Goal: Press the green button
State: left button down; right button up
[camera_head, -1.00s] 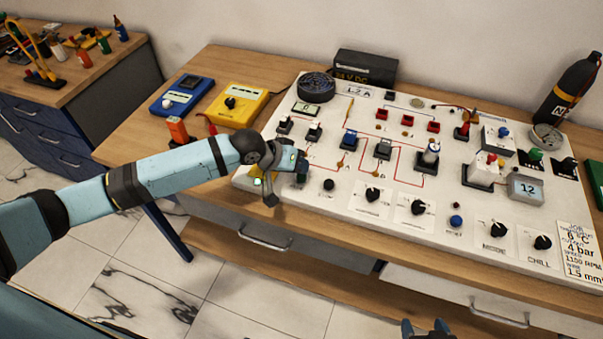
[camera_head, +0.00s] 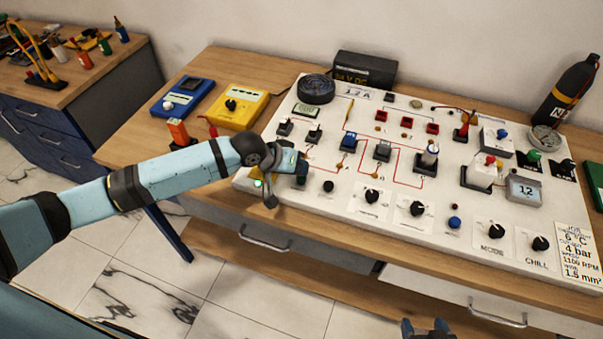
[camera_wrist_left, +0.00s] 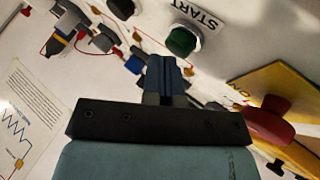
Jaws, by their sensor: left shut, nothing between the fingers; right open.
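The green button (camera_wrist_left: 182,41) sits in a pale collar beside the word START in the left wrist view. My left gripper (camera_wrist_left: 164,64) is shut and empty, its fingertips just below and left of the button in that picture. A gap shows between them in the picture; I cannot tell its depth. My right gripper (camera_head: 427,329) is open at the bottom edge, away from the panel.
A red mushroom button (camera_wrist_left: 266,121) on a yellow plate (camera_wrist_left: 285,82) is close to the right of my left fingers in the wrist view. A black knob (camera_head: 328,186), switches and a blue button (camera_head: 455,222) also stand on the panel. A yellow meter (camera_head: 237,106) lies behind my arm.

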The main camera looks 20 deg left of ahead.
pick_arm(q)
jog(key=shift+r+p, duration=0.5)
jog(key=shift+r, duration=0.1)
notch_tip(320, 180, up, 5)
jog(key=p, duration=0.5)
dwell(0.4)
dwell(0.3)
